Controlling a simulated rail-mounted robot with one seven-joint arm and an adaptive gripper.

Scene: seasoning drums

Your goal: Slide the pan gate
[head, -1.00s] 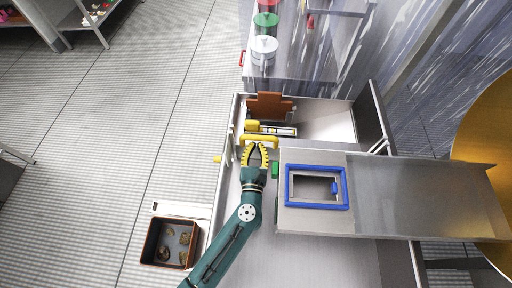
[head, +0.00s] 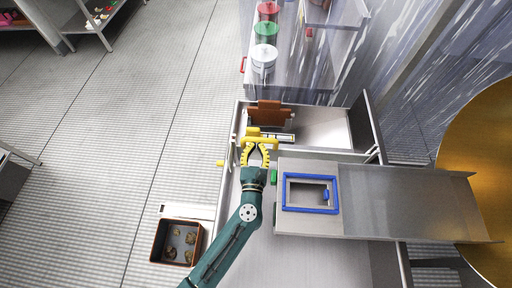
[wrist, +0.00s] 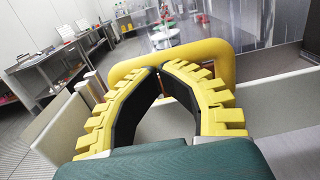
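A yellow arched handle (head: 262,140) stands on the near wall of the metal pan (head: 325,130), and it also shows in the wrist view (wrist: 222,48). I take it for the gate's handle. My gripper (head: 256,147) has yellow ridged fingers with black pads. In the wrist view its fingertips (wrist: 160,69) are drawn nearly together just in front of the handle's bar. The pads bow apart lower down, with nothing seen between them. Whether the tips touch the handle I cannot tell.
A blue rectangular frame (head: 288,194) lies on a metal chute (head: 400,195) at right, leading to a large golden drum (head: 490,140). A brown block (head: 268,112) is in the pan. An orange-rimmed bin (head: 153,245) stands lower left. Lidded containers (head: 265,55) stand behind.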

